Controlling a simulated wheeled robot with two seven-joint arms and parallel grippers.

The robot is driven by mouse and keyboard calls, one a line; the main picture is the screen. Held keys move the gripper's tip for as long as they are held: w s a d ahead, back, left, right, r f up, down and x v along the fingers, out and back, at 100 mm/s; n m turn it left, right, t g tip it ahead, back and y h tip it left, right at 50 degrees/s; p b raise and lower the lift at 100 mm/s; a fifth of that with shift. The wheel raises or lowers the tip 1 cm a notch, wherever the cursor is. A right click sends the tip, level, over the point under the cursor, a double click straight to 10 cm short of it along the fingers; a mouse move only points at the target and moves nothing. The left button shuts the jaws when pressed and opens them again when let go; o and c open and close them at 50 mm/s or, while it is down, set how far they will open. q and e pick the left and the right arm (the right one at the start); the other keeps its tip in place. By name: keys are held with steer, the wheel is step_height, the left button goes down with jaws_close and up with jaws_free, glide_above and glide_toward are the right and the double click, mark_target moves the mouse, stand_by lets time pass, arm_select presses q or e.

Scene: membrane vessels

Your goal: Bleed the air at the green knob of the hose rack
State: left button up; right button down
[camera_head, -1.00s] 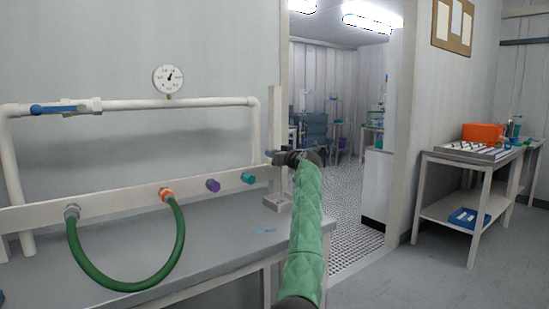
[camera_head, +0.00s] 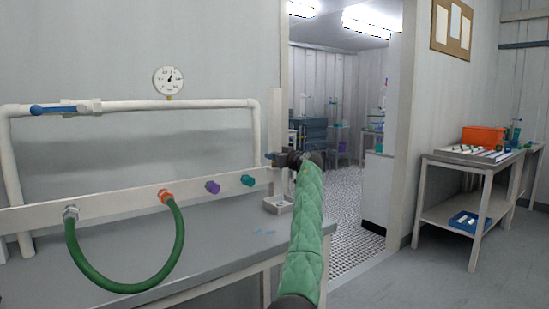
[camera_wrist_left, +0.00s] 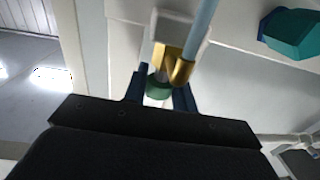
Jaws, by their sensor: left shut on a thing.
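The hose rack (camera_head: 120,214) is a white rail with coloured ports along the left wall. The green knob (camera_wrist_left: 158,90) shows in the left wrist view, below a brass fitting (camera_wrist_left: 170,62). My left gripper (camera_wrist_left: 160,84) has its two dark blue fingers on either side of the knob and is shut on it. In the head view my left gripper (camera_head: 274,158) is at the rack's right end, side-on, and the knob cannot be made out there. My green-sleeved left arm comes up from below. My right gripper is in no view.
A green hose (camera_head: 125,288) loops between a grey port and an orange port (camera_head: 166,197). Purple (camera_head: 213,187) and teal (camera_head: 247,180) ports sit left of my gripper. A gauge (camera_head: 168,80) and blue valve handle (camera_head: 52,110) are on the upper pipe. A doorway opens on the right.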

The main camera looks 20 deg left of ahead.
arm_select(q)
steer(key=o, duration=1)
steer(key=shift+f, duration=0.1)
steer(key=shift+c, duration=0.2)
steer(key=shift+d, duration=0.1)
steer(key=v, duration=0.7)
steer(key=shift+s+d, duration=0.2)
